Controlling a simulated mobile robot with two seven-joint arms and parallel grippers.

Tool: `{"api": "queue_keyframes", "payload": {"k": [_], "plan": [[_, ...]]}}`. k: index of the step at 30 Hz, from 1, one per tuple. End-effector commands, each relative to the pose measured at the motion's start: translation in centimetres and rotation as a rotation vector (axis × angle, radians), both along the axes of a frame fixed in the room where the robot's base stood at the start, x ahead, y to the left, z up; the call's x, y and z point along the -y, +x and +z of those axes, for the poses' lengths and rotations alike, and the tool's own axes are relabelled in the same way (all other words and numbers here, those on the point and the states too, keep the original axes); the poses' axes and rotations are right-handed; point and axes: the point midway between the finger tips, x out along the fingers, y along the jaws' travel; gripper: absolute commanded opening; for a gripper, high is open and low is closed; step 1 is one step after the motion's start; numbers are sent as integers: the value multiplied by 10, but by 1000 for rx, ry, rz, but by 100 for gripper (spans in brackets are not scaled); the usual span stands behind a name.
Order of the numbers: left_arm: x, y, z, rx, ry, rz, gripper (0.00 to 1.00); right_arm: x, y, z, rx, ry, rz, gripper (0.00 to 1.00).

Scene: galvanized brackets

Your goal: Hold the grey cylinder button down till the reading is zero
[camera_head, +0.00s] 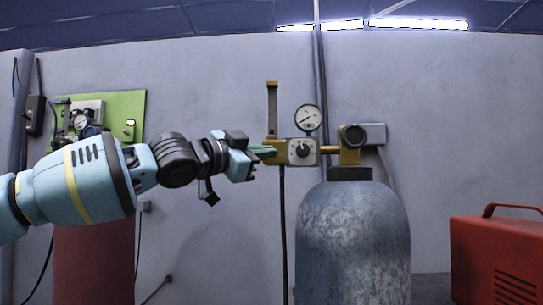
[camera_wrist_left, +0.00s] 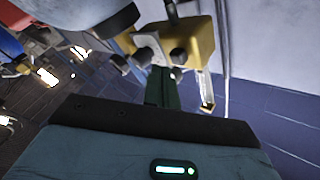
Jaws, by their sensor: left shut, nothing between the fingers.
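The grey cylinder (camera_head: 352,245) stands right of centre with a yellow regulator (camera_head: 271,150) on its valve. A round white gauge (camera_head: 308,117) sits on top; its dark needle seems to slant to the lower left, but the numbers are too small to read. A dark knob (camera_head: 303,150) is on the regulator's pale front plate. My left gripper (camera_head: 267,152) is shut and empty, its green fingertips at the regulator's left end. In the left wrist view, the fingers (camera_wrist_left: 161,88) point at the yellow body (camera_wrist_left: 203,42). I cannot make out the button or whether the fingertips touch it.
A red box with a handle (camera_head: 497,255) stands at the right. A green wall panel (camera_head: 125,108) with gauges hangs at the left, above a red cylinder (camera_head: 93,265). A dark hose (camera_head: 283,230) hangs below the regulator. The space between the red and grey cylinders is mostly clear.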

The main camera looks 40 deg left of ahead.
Motion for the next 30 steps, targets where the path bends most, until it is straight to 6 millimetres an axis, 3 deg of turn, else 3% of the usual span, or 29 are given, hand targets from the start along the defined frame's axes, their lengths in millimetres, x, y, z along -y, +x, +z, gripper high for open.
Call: {"api": "queue_keyframes", "payload": {"k": [8,22,30], "plan": [[2,-3,1,2,1,-1,0,0,-1,-2,-3,-1,0,36],[22,-36,0,2,2,-2,0,0,-13,-19,-33,0,0,36],[26,-43,1,2,1,0,0,0,-14,-21,-35,-1,0,36]]}}
